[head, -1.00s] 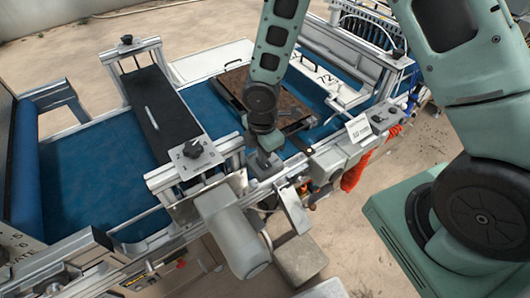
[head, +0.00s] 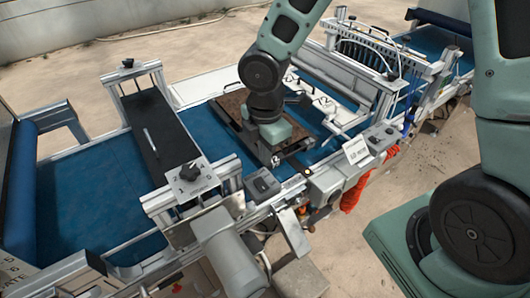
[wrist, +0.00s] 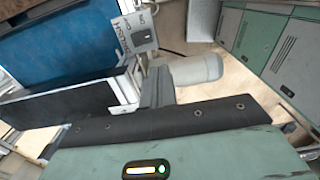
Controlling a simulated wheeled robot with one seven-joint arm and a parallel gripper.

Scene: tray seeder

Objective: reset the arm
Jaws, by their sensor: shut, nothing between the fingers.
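My arm comes down from the top of the head view over the tray seeder. My gripper (head: 278,158) is at its lower end, small and partly hidden by my own wrist. It is shut with nothing held, above the near edge of a soil-filled tray (head: 232,104) on the blue belt (head: 85,165). I cannot tell the exact gap to the tray.
A dark hopper bar (head: 158,130) on a metal frame spans the belt at left. A grey motor (head: 228,250) juts out in front and also shows in the wrist view (wrist: 195,68). A control box (head: 381,137) and orange cloth (head: 355,192) are at right.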

